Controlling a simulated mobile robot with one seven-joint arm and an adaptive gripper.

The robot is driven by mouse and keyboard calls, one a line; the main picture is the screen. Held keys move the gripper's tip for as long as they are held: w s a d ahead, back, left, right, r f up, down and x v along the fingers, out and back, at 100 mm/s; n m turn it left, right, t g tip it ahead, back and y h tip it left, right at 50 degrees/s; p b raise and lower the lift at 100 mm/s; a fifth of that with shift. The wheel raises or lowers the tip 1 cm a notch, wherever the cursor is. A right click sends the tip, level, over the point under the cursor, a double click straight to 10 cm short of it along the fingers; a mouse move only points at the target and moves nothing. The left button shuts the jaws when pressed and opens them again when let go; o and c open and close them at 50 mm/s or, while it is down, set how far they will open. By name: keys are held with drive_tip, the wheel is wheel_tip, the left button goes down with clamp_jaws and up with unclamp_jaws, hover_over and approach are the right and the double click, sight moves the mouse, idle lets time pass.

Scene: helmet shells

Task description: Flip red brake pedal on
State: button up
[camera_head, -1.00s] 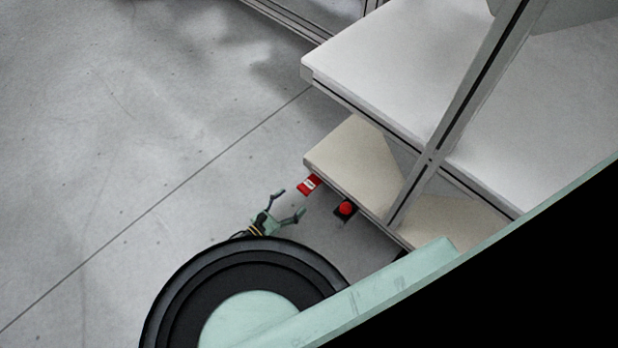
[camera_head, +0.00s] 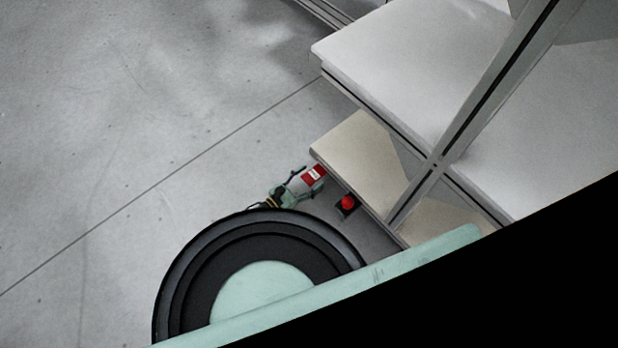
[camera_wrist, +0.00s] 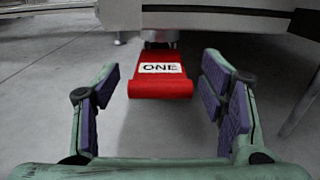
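The red brake pedal (camera_wrist: 160,84) with a white label reading "ONE" is in the middle of the wrist view, just under the shelf edge. It also shows in the head view (camera_head: 314,174) at the lower shelf's left corner. My gripper (camera_wrist: 157,100) is open, its purple-padded fingers on either side of the pedal with clear gaps left and right. In the head view my gripper (camera_head: 308,179) is right at the pedal. I see no finger touching it.
A red round button on a black box (camera_head: 347,203) sits right of the pedal at the lower shelf's (camera_head: 362,155) front edge. A larger white shelf (camera_head: 385,75) and a diagonal metal post (camera_head: 470,110) stand above. The concrete floor (camera_head: 120,130) to the left is clear.

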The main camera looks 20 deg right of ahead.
drive_tip(key=c, duration=1.4)
drive_tip(key=shift+d+f, duration=0.1)
clamp_jaws()
